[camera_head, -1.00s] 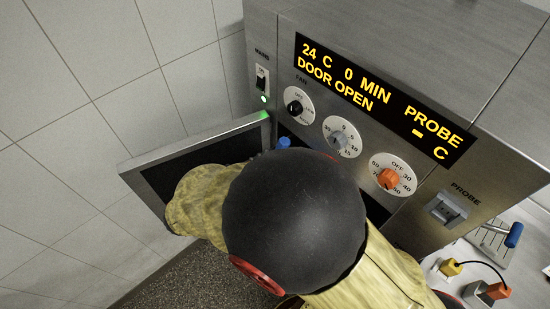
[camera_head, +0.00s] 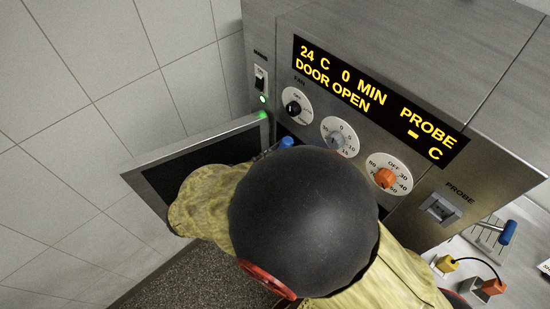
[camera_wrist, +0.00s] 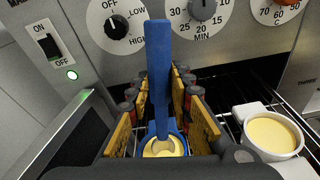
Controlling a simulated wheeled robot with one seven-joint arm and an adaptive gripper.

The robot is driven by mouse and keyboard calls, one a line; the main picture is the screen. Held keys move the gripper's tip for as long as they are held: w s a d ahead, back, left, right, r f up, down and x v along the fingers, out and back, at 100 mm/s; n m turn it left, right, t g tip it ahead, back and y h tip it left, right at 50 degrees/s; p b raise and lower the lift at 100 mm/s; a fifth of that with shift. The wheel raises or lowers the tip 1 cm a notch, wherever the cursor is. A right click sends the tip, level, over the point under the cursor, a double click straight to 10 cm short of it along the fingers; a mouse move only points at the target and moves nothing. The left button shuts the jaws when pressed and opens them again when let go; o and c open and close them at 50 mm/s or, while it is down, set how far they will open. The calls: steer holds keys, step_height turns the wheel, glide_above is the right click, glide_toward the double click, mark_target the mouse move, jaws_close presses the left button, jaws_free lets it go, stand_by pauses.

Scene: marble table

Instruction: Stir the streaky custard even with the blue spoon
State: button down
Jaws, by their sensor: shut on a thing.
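The blue spoon (camera_wrist: 158,75) stands roughly upright between the fingers of my gripper (camera_wrist: 160,100), which is shut on it. Its handle end (camera_head: 286,142) also shows in the head view, beside my arm. At the spoon's lower end, in the wrist view, a blue ring surrounds a small patch of pale and yellow streaks (camera_wrist: 163,148). I cannot tell how deep the spoon sits there, and its cup is mostly hidden by my gripper. A white dish of smooth-looking yellow custard (camera_wrist: 271,135) stands to the right, apart from my gripper.
The oven door (camera_head: 195,157) is open at the left. A wire rack (camera_wrist: 235,100) runs under the dish. The fan knob (camera_wrist: 115,27), minute knob (camera_wrist: 203,10) and orange knob (camera_head: 386,177) are close above. A yellow plug (camera_head: 446,265) and blue-handled tool (camera_head: 508,232) lie right.

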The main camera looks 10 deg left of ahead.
steer(key=shift+d+r+p, duration=0.15)
steer(key=shift+r+p, duration=0.75)
steer(key=shift+r, duration=0.2)
steer(key=shift+d+r+p, duration=0.1)
steer(key=shift+r+p, duration=0.75)
steer(key=shift+r, duration=0.25)
steer(key=shift+r, duration=0.1)
step_height(320, 180, up, 5)
steer(key=p, duration=0.4)
